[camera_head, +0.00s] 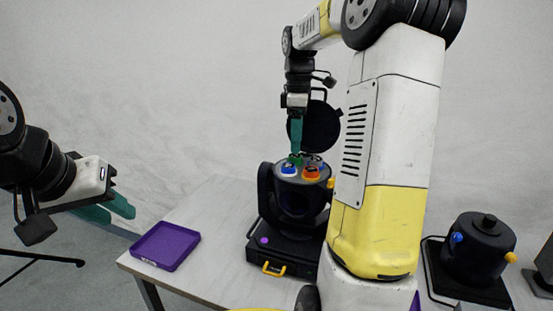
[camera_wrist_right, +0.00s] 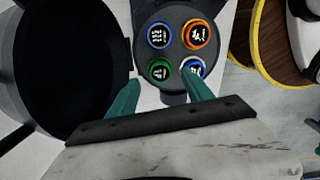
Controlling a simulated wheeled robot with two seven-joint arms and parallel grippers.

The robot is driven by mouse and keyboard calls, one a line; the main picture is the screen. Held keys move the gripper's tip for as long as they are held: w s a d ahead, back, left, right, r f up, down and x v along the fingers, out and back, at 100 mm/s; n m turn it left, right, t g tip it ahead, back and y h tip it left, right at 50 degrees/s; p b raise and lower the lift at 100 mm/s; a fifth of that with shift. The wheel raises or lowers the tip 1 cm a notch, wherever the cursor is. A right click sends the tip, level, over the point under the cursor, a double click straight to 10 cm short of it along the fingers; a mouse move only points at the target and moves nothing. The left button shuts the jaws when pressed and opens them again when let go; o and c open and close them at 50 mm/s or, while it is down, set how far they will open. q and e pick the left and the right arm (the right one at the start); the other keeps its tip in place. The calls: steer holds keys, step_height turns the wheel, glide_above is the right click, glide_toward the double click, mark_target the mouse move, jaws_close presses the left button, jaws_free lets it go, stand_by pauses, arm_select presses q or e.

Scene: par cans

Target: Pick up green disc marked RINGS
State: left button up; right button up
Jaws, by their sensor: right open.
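The green disc (camera_wrist_right: 158,70) with a white marking sits on the round grey top of the black par can (camera_wrist_right: 174,18); the marking is too small to read. In the head view the green disc (camera_head: 296,160) is partly hidden by my right gripper (camera_head: 296,150). In the right wrist view my right gripper (camera_wrist_right: 162,82) is open, with its teal fingertips apart, one at the green disc's left and one over the white-rimmed disc (camera_wrist_right: 193,70) at its right. My left gripper (camera_head: 113,209) is open and empty, at the far left beside the table.
A blue disc (camera_wrist_right: 159,35) and an orange disc (camera_wrist_right: 196,34) share the can's top. The can's black lid (camera_head: 322,127) stands open behind. A purple tray (camera_head: 166,247) lies at the table's left. Another black can (camera_head: 482,250) stands at right. My right arm blocks part of the view.

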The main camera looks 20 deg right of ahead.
mark_target(295, 155)
step_height(295, 155, down, 4)
steer(key=shift+a+f, duration=0.1)
jaws_close()
steer(key=shift+r, duration=0.2)
